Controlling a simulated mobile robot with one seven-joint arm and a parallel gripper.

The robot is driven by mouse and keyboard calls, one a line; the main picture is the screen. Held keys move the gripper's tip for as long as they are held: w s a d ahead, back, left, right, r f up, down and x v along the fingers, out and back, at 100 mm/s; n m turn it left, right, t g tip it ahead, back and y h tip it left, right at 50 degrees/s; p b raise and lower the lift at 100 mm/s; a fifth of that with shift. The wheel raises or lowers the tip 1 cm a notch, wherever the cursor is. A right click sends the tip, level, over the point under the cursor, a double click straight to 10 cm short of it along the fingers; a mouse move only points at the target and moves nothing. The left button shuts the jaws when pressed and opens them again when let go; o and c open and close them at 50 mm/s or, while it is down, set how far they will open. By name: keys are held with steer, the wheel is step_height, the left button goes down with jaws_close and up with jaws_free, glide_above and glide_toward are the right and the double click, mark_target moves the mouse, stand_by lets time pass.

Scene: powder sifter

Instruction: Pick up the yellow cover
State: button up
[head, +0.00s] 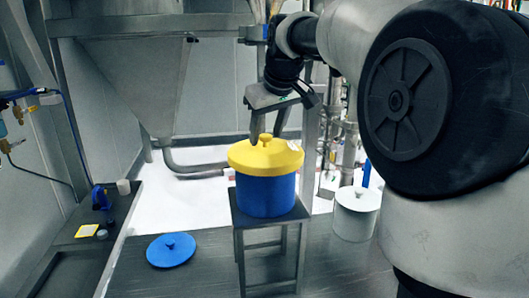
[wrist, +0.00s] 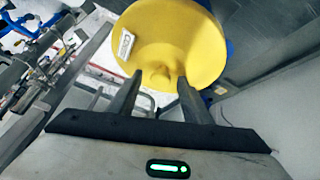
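The yellow cover (head: 266,155) sits on top of a blue pot (head: 265,194), which stands on a small metal stool (head: 268,221). The cover has a small knob (head: 265,139) at its centre. My gripper (head: 267,135) is just above the cover, pointing down at it. In the wrist view the two fingers (wrist: 157,82) are apart, one on each side of the knob (wrist: 157,75), with the cover (wrist: 165,35) behind them. The gripper is open. I cannot tell whether the fingers touch the cover.
A blue lid (head: 170,250) lies on the floor platform at the lower left. A white pot (head: 356,213) stands to the right of the stool. A dark bench (head: 90,235) with small items is at the left. A large metal hopper (head: 140,75) hangs behind.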

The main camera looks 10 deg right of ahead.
jaws_close()
